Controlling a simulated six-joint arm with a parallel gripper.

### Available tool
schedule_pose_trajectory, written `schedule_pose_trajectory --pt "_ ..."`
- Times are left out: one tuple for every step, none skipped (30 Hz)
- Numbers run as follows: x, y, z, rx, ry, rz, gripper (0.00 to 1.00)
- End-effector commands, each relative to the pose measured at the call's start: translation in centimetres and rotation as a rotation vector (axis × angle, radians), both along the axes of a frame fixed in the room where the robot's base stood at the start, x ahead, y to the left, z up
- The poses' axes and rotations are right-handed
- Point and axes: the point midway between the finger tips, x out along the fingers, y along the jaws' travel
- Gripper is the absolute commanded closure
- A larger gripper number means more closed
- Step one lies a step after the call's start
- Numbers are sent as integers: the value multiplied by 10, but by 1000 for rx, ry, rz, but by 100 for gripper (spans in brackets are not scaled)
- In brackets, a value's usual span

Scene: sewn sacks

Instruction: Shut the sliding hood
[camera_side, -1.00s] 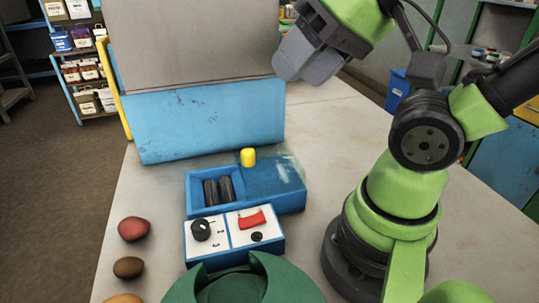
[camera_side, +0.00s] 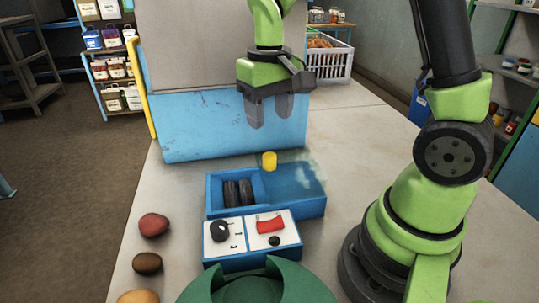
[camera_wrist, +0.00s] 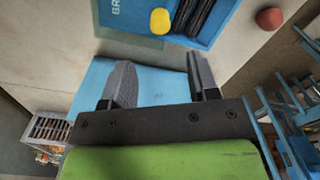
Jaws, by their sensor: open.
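The sliding hood (camera_side: 299,176) is a clear, glossy cover over the right part of a low blue box (camera_side: 268,210). A yellow knob (camera_side: 269,160) stands at the hood's left side. The box's left bay is uncovered and shows two dark rollers (camera_side: 238,193). In the wrist view the knob (camera_wrist: 160,21) and rollers (camera_wrist: 197,15) lie at the top, beyond the fingers. My gripper (camera_side: 269,112) is open and empty, fingers pointing down. It is above the knob in the side picture and apart from it; the wrist view also shows the gripper (camera_wrist: 162,78).
A control panel (camera_side: 252,238) with a black dial and red switch fronts the box. A tall grey and blue panel (camera_side: 225,125) stands behind. A green rounded object (camera_side: 256,287) is in front.

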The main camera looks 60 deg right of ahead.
Motion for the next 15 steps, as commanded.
schedule_pose_trajectory --pt "0 0 -5 0 5 1 45" --pt "0 0 -8 0 6 0 45" --pt "0 0 -13 0 6 0 45" --pt "-1 0 -18 0 7 0 45" --pt "-1 0 -23 2 8 0 45" --pt "-1 0 -30 1 8 1 45" --pt "-1 0 -36 1 9 0 45" --pt "-1 0 -42 2 9 0 45" --pt "-1 0 -50 1 9 1 45" --pt "-1 0 -56 2 9 0 45" --pt "-1 0 -61 2 8 -1 45" --pt "-1 0 -68 2 8 0 45" --pt "-1 0 -73 1 7 1 45" --pt "-1 0 -77 1 7 0 45" --pt "-1 0 -82 2 6 -1 45"
